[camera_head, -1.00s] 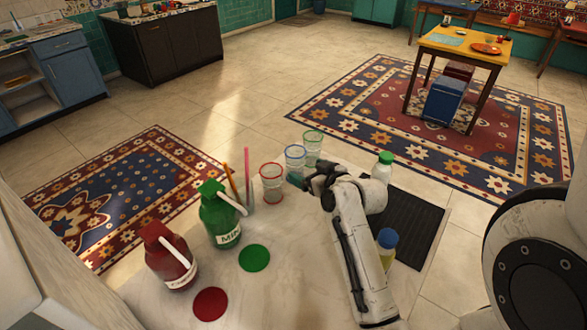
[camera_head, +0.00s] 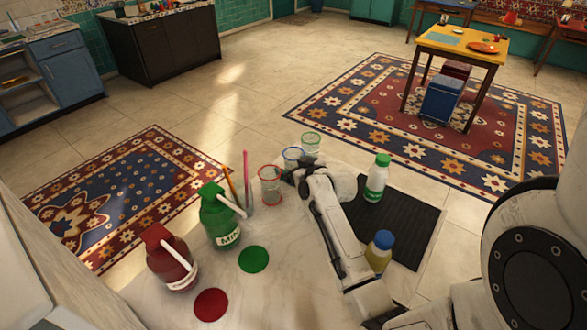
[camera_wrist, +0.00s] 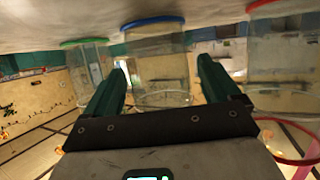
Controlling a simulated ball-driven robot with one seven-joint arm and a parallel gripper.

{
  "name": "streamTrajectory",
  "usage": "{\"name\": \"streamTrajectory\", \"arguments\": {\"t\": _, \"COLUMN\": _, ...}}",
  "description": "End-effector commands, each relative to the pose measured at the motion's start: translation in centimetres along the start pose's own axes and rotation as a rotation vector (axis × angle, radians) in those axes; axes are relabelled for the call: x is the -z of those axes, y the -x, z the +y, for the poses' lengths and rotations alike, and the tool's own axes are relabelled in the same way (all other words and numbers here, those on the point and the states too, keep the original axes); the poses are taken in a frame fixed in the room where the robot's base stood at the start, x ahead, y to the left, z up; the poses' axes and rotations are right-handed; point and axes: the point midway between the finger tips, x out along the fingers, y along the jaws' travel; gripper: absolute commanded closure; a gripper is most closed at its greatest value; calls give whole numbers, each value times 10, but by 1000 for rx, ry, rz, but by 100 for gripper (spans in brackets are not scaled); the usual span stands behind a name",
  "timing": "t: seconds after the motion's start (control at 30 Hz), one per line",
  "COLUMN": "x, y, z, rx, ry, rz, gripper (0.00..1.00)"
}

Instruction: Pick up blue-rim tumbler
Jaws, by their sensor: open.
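The blue-rim tumbler (camera_head: 292,155) is clear glass and stands in the middle of a row of tumblers at the counter's far edge. In the head view my gripper (camera_head: 304,169) is at its near side and hides its lower part. In the wrist view, which is upside down, the blue-rim tumbler (camera_wrist: 158,75) appears ahead between the two green fingers of my gripper (camera_wrist: 160,78). The fingers are apart, one on each side of it. I cannot tell whether they touch the glass.
The red-rim tumbler (camera_head: 270,186) and the green-rim tumbler (camera_head: 311,144) stand close on either side. A green bottle (camera_head: 219,215), red bottle (camera_head: 170,258), white green-capped bottle (camera_head: 376,180) and blue-capped bottle (camera_head: 380,252) stand on the counter. A dark mat (camera_head: 415,225) lies at right.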

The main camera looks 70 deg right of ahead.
Motion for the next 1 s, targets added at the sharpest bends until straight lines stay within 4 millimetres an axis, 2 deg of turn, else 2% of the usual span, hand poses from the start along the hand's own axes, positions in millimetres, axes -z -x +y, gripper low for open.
{"name": "streamTrajectory", "arguments": {"t": 0.1, "x": 0, "y": 0, "z": 0, "rx": 0, "ry": 0, "rz": 0, "gripper": 12}}
{"name": "streamTrajectory", "arguments": {"t": 0.67, "x": 0, "y": 0, "z": 0, "rx": 1, "ry": 0, "rz": 0, "gripper": 66}}
{"name": "streamTrajectory", "arguments": {"t": 1.0, "x": 3, "y": 1, "z": 0, "rx": 1, "ry": 1, "rz": 1, "gripper": 67}}
